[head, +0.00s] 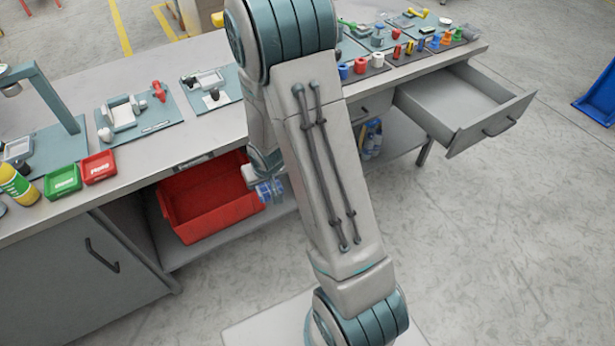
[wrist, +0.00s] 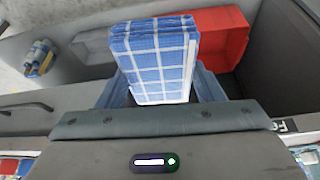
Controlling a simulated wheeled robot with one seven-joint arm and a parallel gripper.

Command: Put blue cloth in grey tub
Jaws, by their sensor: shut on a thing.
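The blue cloth (wrist: 158,55), folded with a white check pattern, is between the fingers of my gripper (wrist: 160,88) in the wrist view. My gripper is shut on it and holds it in front of the lower shelf under the bench. A pale grey surface (wrist: 95,52) beside the red bin, left of the cloth, may be the grey tub; I cannot tell for sure. No grey tub shows clearly in the head view, where my arm covers the middle of the shelf. There my gripper is mostly hidden beside the red bin.
A red bin (head: 207,205) stands on the lower shelf and also shows behind the cloth (wrist: 225,35). Bottles (head: 372,138) stand further right on the shelf. An open, empty drawer (head: 465,108) juts out at the right. The bench top (head: 215,125) holds trays and tools.

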